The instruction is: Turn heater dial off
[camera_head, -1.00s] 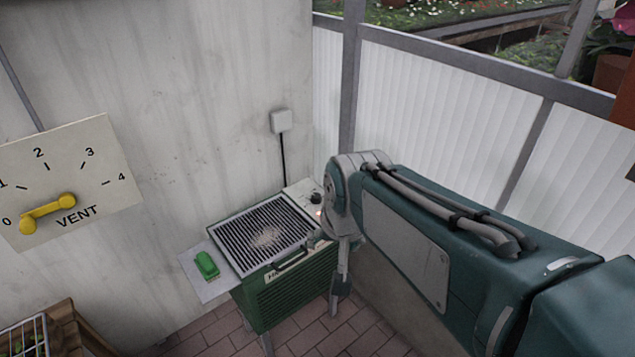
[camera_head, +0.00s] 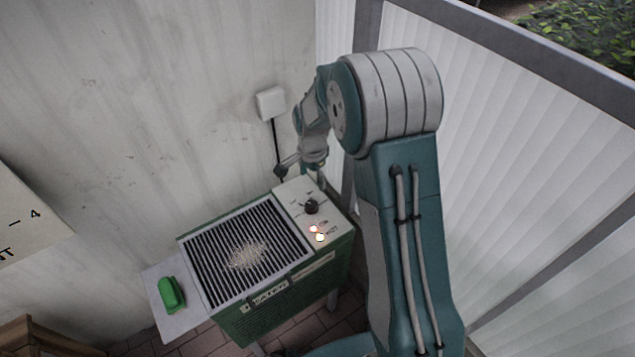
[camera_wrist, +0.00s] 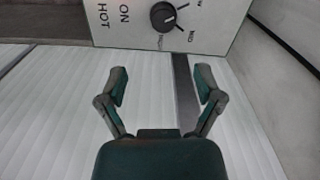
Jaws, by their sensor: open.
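The heater (camera_head: 245,325) is a green box with a slatted grille on top. Its dial (camera_head: 311,206) is a black knob on the pale control panel (camera_head: 292,192) at the right end. The dial also shows at the top of the wrist view (camera_wrist: 163,16), near printed words that include "MID" and "HIGH"; its exact setting is hard to read. Two small lamps (camera_head: 320,237) glow on the panel, by the words "ON" and "HOT". My gripper (camera_head: 301,175) is open and empty, above the panel's far edge. In the wrist view its fingers (camera_wrist: 161,80) are spread, apart from the dial.
A green object (camera_head: 171,293) lies on a pale side shelf (camera_head: 185,318) left of the grille. A white wall box (camera_head: 271,103) with a black cable is behind the heater. A ribbed white wall (camera_head: 540,170) stands close on the right.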

